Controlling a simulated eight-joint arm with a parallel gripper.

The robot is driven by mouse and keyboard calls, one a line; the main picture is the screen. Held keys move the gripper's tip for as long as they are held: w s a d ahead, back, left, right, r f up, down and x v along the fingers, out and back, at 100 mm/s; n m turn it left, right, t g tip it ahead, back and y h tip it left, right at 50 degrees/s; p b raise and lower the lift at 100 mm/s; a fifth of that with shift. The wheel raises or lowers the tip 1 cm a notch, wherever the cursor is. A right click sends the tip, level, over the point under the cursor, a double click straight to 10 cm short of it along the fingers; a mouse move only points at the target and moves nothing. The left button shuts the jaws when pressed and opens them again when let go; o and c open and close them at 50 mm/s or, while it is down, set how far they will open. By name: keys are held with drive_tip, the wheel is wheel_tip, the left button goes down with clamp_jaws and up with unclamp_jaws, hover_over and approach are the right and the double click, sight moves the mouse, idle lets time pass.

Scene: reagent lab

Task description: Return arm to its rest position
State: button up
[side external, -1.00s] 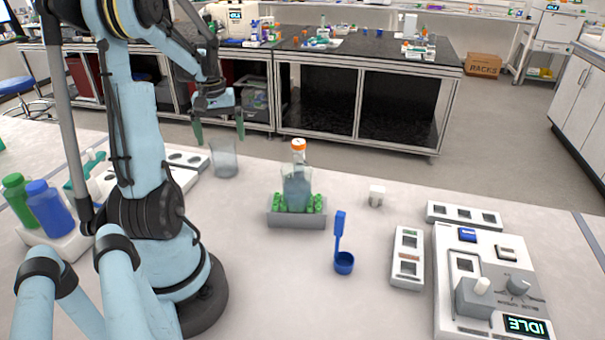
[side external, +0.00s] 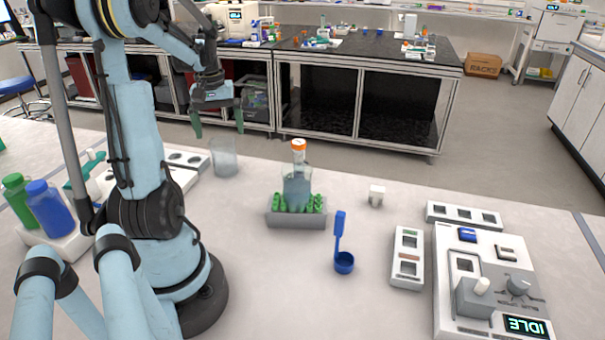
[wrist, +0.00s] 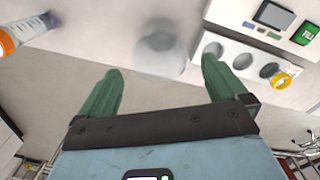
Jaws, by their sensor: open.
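My gripper (side external: 218,127) hangs in the air above the far edge of the bench, its two green fingers apart and empty. In the wrist view my gripper (wrist: 165,92) also shows open, with nothing between the fingers. A clear beaker (side external: 223,158) stands on the bench just below and beyond the fingers, apart from them. In the wrist view the beaker (wrist: 160,48) lies ahead of the gap between the fingertips.
A blue scoop (side external: 343,262), a small white block (side external: 376,195), slotted white trays (side external: 408,258) and a device reading IDLE (side external: 490,285) are at right. Green (side external: 17,195) and blue bottles (side external: 50,208) stand at left.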

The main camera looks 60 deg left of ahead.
sight(221, 136)
wheel_tip(221, 136, up, 9)
wheel_tip(221, 136, down, 12)
drive_tip(key=shift+f, duration=0.1)
drive_tip(key=w+d+r, duration=0.3)
drive_tip(key=d+r, duration=0.2)
drive_tip(key=r, duration=0.3)
drive_tip(key=w+d+r, duration=0.3)
drive_tip(key=d+r, duration=0.2)
drive_tip(key=r, duration=0.2)
drive_tip(key=w+d+r+m, duration=0.1)
drive_tip(key=d+m, duration=0.3)
drive_tip(key=d, duration=0.4)
drive_tip(key=shift+r, duration=0.65)
